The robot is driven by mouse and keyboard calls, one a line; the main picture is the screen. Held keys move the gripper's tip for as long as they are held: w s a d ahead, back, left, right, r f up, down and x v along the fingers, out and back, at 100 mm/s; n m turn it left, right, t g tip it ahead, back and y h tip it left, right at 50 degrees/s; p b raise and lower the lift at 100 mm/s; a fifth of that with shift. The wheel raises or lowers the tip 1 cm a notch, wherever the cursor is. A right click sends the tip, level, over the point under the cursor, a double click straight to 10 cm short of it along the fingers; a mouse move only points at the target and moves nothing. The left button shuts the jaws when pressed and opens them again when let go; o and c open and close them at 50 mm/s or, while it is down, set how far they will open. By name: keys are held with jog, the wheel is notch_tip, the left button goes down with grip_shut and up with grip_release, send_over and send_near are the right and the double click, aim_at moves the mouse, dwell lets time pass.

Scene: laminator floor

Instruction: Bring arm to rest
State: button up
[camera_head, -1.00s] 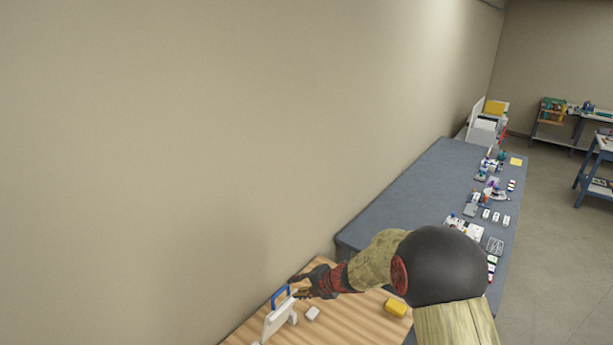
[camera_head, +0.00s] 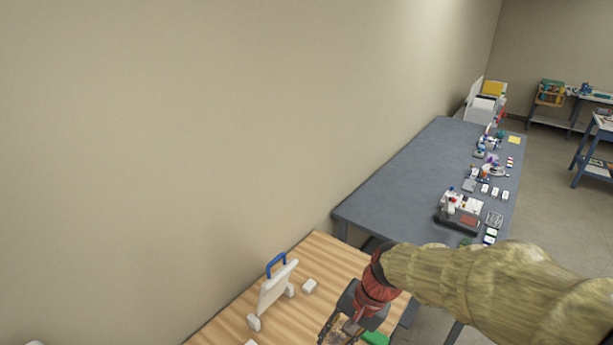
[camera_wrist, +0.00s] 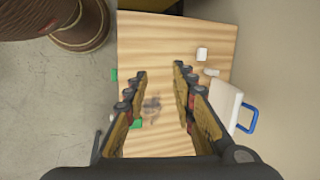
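My gripper (camera_wrist: 160,100) is open and empty in the wrist view, its two fingers spread above the wooden table (camera_wrist: 170,40). In the head view my gripper (camera_head: 342,330) hangs from my arm over the same wooden table (camera_head: 325,255), near its right side and the bottom of the picture. A white board with a blue handle (camera_head: 275,287) stands on the table to the left of my gripper. It also shows to the right of the fingers in the wrist view (camera_wrist: 222,101).
A small white block (camera_head: 309,286) lies beside the board. A green object (camera_head: 375,338) is close to my gripper. Beyond, a long grey table (camera_head: 395,190) bears several small items and a dark machine (camera_head: 458,218). Open floor (camera_head: 545,190) lies to its right.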

jog(key=s+d+f+n+t+h+b, duration=0.2)
jog(key=s+d+n+b, duration=0.1)
jog(key=s+d+b, duration=0.3)
jog(key=s+d+f+n+t+h+b, duration=0.2)
jog(key=s+d+b, duration=0.4)
jog(key=b, duration=0.5)
jog(key=shift+d+n+t, duration=0.2)
jog(key=shift+n+t, duration=0.4)
jog(key=shift+t, duration=0.1)
jog(key=shift+r, duration=0.1)
